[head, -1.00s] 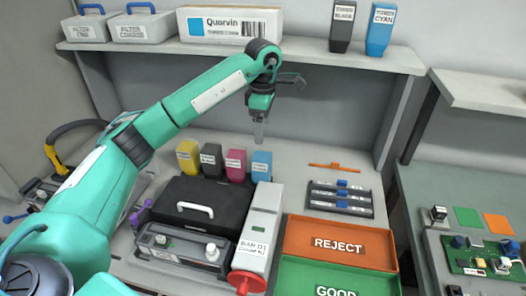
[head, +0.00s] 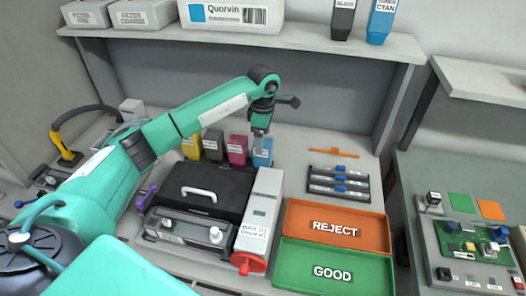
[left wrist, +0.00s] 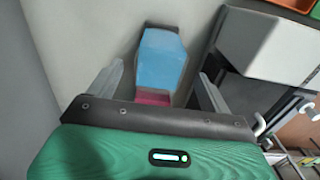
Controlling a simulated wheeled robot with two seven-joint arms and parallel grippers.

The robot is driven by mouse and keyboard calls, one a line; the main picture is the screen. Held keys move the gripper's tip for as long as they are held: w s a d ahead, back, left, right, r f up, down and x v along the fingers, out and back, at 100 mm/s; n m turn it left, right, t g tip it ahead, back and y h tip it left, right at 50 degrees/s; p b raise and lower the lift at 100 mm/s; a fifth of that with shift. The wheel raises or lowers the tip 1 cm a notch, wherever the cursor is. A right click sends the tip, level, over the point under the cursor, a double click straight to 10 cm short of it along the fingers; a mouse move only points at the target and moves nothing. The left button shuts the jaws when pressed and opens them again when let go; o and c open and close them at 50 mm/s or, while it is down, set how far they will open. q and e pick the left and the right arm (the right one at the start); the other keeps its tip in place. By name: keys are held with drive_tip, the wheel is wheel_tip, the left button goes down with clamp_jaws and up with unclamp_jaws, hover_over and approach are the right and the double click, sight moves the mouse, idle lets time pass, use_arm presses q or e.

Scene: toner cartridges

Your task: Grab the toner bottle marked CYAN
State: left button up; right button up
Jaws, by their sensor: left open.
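A blue bottle (head: 263,158) stands at the right end of a short row of bottles on the bench, its label too small to read. In the left wrist view the blue bottle (left wrist: 162,58) lies between the two fingers, with a gap on each side. My left gripper (head: 260,143) is open and points down at the blue bottle's top. It also shows in the left wrist view (left wrist: 160,72). A larger blue bottle marked CYAN (head: 382,20) stands on the upper shelf beside a black one (head: 343,18). My right gripper is not in view.
The magenta bottle (head: 237,151) stands close left of the blue one, then a black (head: 213,145) and a yellow bottle (head: 191,147). A black case (head: 205,185) and a grey device (head: 262,210) lie in front. REJECT (head: 300,215) and GOOD (head: 290,255) trays are to the right.

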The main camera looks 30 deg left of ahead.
use_arm(q)
drive_tip(key=shift+f, duration=1.35)
drive_tip(key=c, duration=1.5)
drive_tip(key=shift+r, duration=0.1)
